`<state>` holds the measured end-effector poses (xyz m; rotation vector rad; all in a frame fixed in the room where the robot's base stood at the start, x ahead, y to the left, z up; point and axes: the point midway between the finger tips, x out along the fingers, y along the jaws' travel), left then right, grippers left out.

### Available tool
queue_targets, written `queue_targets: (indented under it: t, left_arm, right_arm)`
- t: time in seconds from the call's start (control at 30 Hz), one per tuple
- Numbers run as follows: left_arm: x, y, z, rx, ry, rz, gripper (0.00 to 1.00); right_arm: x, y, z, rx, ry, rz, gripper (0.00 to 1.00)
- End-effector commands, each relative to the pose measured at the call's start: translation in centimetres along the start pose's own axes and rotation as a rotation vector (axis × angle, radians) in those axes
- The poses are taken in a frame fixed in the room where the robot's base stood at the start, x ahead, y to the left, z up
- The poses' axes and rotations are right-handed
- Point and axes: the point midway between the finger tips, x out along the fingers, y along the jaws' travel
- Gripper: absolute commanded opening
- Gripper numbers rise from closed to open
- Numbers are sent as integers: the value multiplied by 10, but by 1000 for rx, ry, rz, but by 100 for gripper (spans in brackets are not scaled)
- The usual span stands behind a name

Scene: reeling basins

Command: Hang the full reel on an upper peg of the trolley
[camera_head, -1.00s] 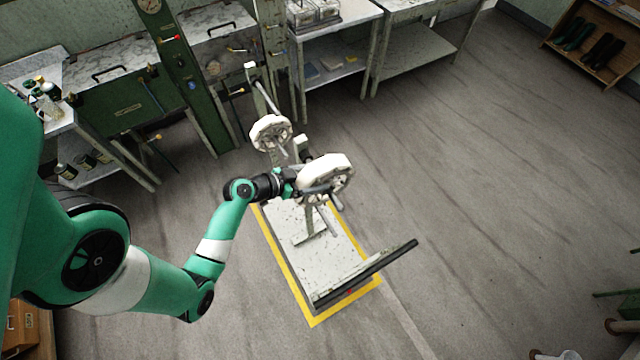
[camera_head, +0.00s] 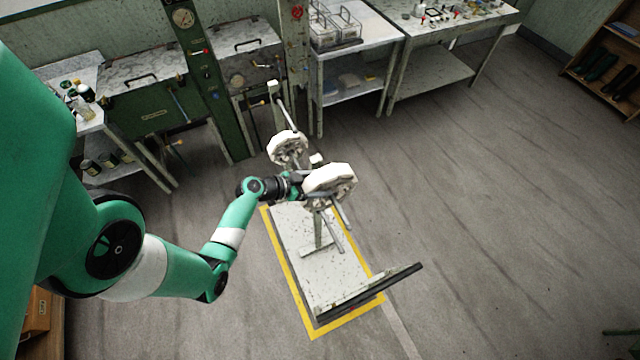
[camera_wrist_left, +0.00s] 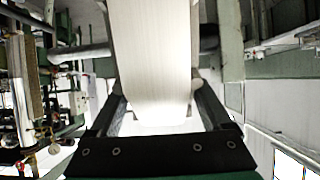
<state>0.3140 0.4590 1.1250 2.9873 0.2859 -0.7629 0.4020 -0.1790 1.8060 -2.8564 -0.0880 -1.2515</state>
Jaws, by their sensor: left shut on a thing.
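The full reel (camera_head: 332,180), wound white, is held above the trolley's bed (camera_head: 300,250), near its pegs. My left gripper (camera_head: 297,186) is shut on the reel's rim from the left. In the left wrist view the reel's white winding (camera_wrist_left: 152,60) sits between the two fingers (camera_wrist_left: 160,105). A grey bar (camera_wrist_left: 80,52) shows on both sides of the reel there; I cannot tell whether it passes through the reel. The trolley's upper peg (camera_head: 286,112) sticks out from the far post. My right gripper is not in view.
A second white reel (camera_head: 284,146) is on the trolley behind the held one. A yellow outline (camera_head: 284,270) surrounds the trolley on the floor. The trolley's dark handle bar (camera_head: 370,294) is at the near end. Green basins (camera_head: 150,113) and a table (camera_head: 360,50) stand behind. Floor to the right is clear.

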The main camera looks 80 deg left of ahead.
Motion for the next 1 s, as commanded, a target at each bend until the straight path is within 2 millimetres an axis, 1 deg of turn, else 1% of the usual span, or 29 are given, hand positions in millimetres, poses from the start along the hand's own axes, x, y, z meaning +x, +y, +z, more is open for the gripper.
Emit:
queue_targets:
  t: [0.87,0.9,0.97,1.0]
  left_arm:
    - [2,-1,4,0,2,0,16]
    - [2,-1,4,0,2,0,86]
    - [2,-1,4,0,2,0,97]
    - [2,-1,4,0,2,0,100]
  right_arm:
    - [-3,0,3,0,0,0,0]
    - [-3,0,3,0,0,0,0]
    - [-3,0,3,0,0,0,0]
    - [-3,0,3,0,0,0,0]
